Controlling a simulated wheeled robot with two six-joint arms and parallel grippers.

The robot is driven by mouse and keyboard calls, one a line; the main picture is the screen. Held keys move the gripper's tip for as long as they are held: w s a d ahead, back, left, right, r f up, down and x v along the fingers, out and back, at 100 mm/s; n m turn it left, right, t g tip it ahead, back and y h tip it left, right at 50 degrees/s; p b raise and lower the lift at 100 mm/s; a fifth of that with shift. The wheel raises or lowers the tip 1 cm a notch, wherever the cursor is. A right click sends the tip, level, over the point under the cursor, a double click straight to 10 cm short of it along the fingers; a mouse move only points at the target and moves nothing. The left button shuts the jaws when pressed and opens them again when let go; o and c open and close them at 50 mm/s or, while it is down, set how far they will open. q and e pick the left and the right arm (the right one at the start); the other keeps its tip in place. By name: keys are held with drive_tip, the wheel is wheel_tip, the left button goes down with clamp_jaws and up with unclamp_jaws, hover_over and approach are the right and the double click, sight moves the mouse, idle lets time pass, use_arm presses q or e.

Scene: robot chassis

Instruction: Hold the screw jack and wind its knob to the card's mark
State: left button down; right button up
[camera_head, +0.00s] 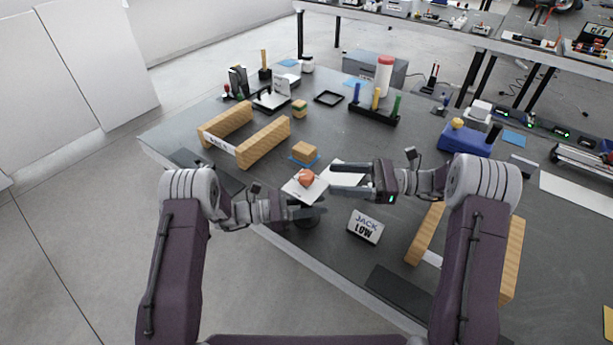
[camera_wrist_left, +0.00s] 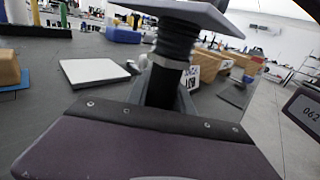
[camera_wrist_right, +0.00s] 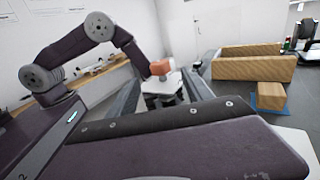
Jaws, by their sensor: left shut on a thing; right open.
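The screw jack (camera_head: 292,193) has a pale square top plate and a black ribbed column, seen close in the left wrist view (camera_wrist_left: 172,65). An orange-red faceted piece (camera_head: 306,177) sits on the plate; I cannot tell if it is the knob. My left gripper (camera_head: 310,209) is shut on the jack's column below the plate. My right gripper (camera_head: 332,179) is open and empty, to the right of the jack and apart from it. In the right wrist view the orange piece (camera_wrist_right: 162,68) shows beyond its spread fingers.
A white plate (camera_head: 352,168) lies behind the right gripper. A wooden block (camera_head: 304,152) sits on a blue mat. Wooden rails stand at left (camera_head: 264,142) and right (camera_head: 425,232). A peg rack (camera_head: 374,115) and a blue box (camera_head: 466,140) are further back.

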sight(306, 174)
drive_tip(key=a, duration=0.8)
drive_tip(key=shift+w+a, duration=0.3)
drive_tip(key=shift+a, duration=0.05)
clamp_jaws()
drive_tip(key=n+g, duration=0.3)
drive_tip(key=g, duration=0.1)
drive_tip(key=shift+w+g, duration=0.1)
drive_tip(key=shift+g, duration=0.2)
drive_tip(key=shift+n+g+h, duration=0.5)
drive_tip(key=shift+n+g, duration=0.3)
drive_tip(key=shift+g, duration=0.4)
unclamp_jaws()
wheel_tip(306, 174, up, 10)
drive_tip(key=shift+r, duration=0.1)
